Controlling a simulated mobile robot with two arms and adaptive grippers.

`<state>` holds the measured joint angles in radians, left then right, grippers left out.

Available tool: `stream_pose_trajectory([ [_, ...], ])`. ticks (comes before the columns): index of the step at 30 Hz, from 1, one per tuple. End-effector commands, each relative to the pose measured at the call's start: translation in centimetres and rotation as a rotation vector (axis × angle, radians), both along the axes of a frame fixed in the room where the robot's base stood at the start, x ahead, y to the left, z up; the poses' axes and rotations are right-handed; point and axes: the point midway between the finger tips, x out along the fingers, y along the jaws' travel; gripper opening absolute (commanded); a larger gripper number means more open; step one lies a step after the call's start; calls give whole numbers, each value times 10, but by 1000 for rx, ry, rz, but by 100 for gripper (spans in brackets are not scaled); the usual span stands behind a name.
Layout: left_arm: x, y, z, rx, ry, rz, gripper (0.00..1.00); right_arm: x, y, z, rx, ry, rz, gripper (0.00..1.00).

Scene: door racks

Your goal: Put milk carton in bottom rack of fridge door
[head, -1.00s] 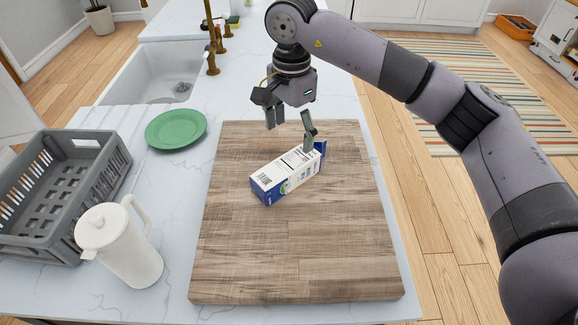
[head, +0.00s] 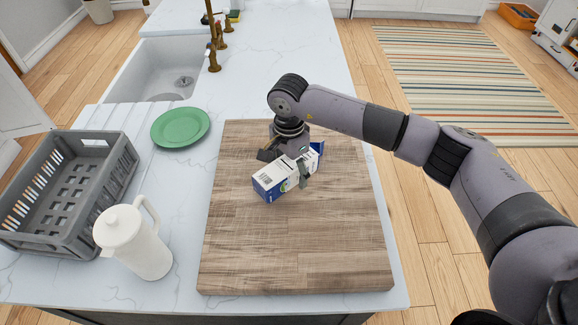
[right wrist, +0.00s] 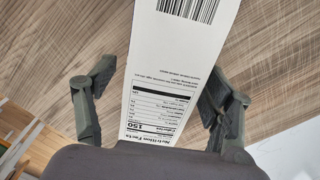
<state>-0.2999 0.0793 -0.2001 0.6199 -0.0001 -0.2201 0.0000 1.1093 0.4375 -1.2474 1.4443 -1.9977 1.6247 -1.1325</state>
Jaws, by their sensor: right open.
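The milk carton (head: 271,183), white and blue, lies on its side on the wooden cutting board (head: 290,255). My right gripper (head: 288,172) is down at the carton, with its fingers on either side of it. In the right wrist view the open fingers (right wrist: 162,100) straddle the carton's white face (right wrist: 178,60), which shows a barcode and nutrition label; gaps show between fingers and carton. Part of the carton is hidden under the gripper in the head view. My left gripper is not in view. No fridge door rack shows.
A white pitcher (head: 135,243) and a grey crate (head: 120,185) stand at the left. A green plate (head: 180,128) lies left of the board, near the sink (head: 160,72). The front of the board is clear. A striped rug (head: 470,80) lies on the floor at right.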

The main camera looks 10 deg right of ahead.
Motion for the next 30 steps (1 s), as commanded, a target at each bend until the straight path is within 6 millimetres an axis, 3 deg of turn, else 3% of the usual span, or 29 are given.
stream_pose_trajectory([
  [4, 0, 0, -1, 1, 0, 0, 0, 0, 0, 0, 0, 0, 0, 74],
  [30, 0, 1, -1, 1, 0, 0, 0, 0, 0, 0, 0, 0, 0, 16],
])
